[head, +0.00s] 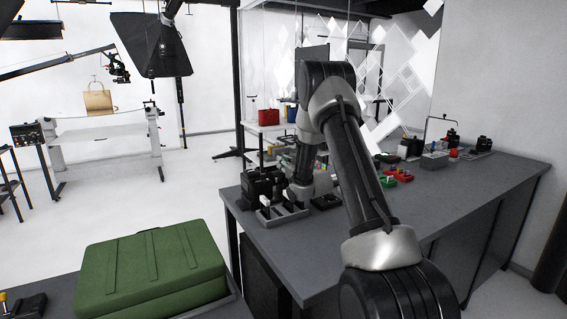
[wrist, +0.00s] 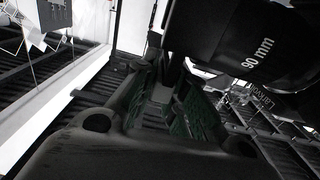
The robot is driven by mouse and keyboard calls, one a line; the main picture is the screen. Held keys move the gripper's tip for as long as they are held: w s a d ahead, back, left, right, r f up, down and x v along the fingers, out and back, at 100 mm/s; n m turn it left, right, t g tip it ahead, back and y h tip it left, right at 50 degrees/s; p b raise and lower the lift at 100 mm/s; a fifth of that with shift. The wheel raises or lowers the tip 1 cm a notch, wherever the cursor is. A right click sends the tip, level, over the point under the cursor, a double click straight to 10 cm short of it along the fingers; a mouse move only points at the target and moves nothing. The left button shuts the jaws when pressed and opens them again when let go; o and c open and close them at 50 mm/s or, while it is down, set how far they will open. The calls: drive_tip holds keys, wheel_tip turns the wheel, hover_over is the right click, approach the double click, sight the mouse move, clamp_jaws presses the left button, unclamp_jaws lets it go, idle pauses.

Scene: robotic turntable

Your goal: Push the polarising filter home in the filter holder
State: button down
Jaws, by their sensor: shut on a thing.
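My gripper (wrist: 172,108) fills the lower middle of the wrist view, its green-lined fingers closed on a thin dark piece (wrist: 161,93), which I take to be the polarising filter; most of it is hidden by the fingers. A black lens barrel marked "90 mm" (wrist: 235,42) is close by at the upper right. In the head view my gripper is at the left end of the grey bench, low among black camera gear (head: 262,184), and partly hidden by my arm. I cannot make out the filter holder's slot or how deep the filter sits.
A grey tray (head: 268,220) with slots lies at the bench's (head: 440,205) front left edge. Red and green items (head: 398,175) and black gear (head: 480,145) stand farther right. A green case (head: 150,265) is at the front left. The bench's right front is clear.

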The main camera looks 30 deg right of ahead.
drive_tip(key=shift+f, duration=0.35)
drive_tip(key=c, duration=1.5)
unclamp_jaws()
drive_tip(key=shift+o, duration=0.7)
drive_tip(key=shift+f, duration=0.1)
drive_tip(key=shift+s, duration=0.1)
drive_tip(key=s, duration=1.2)
drive_tip(key=shift+d, duration=0.3)
drive_tip(key=shift+w+r, duration=0.1)
drive_tip(key=shift+r, duration=0.15)
